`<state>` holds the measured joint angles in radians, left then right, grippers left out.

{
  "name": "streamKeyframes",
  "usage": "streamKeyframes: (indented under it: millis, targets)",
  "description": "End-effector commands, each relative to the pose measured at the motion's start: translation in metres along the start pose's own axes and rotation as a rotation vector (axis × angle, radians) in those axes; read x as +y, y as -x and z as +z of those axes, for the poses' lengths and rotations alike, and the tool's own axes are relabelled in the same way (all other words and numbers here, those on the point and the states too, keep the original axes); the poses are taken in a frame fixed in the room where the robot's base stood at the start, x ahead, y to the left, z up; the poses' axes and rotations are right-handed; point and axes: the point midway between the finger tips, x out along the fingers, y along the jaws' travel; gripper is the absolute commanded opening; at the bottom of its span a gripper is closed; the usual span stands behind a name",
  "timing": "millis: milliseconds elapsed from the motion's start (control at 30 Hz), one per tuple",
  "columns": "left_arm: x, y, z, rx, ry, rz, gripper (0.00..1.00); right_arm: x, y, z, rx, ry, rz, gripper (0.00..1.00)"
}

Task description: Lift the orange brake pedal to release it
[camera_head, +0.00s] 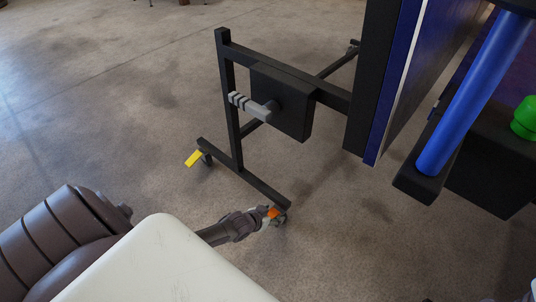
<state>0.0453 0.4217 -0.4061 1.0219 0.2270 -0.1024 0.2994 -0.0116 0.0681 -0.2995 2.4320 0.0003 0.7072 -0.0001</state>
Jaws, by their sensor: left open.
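The orange brake pedal (273,212) is a small orange patch at the near caster of a black wheeled frame (250,182), low in the middle of the head view. My left gripper (268,215) reaches in from the lower left, and its open fingers are at the pedal, covering part of it. I cannot tell whether the fingers touch the pedal. The pedal's exact tilt is too small to make out. My right gripper is not in view.
A yellow pedal (194,158) sits at the frame's other caster. A black box with a grey ribbed handle (252,104) is fixed above. A dark blue panel (395,80), a blue bar (475,95) and a green knob (525,118) are at right. Floor left is clear.

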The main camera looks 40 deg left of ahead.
Motion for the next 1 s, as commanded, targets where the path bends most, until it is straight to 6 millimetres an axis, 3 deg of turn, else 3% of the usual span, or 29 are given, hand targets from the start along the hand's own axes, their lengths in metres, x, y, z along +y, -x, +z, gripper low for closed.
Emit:
streamKeyframes:
  millis: [167,700,1000]
  targets:
    - [0.0,0.015,0.002,-0.001,0.0,0.001,0.67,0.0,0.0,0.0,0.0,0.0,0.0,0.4]
    - [-0.001,0.107,0.002,-0.003,-0.001,-0.001,0.67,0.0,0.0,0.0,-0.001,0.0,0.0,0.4]
    - [-0.001,0.12,0.001,-0.003,-0.001,-0.002,0.67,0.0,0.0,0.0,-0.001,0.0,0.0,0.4]
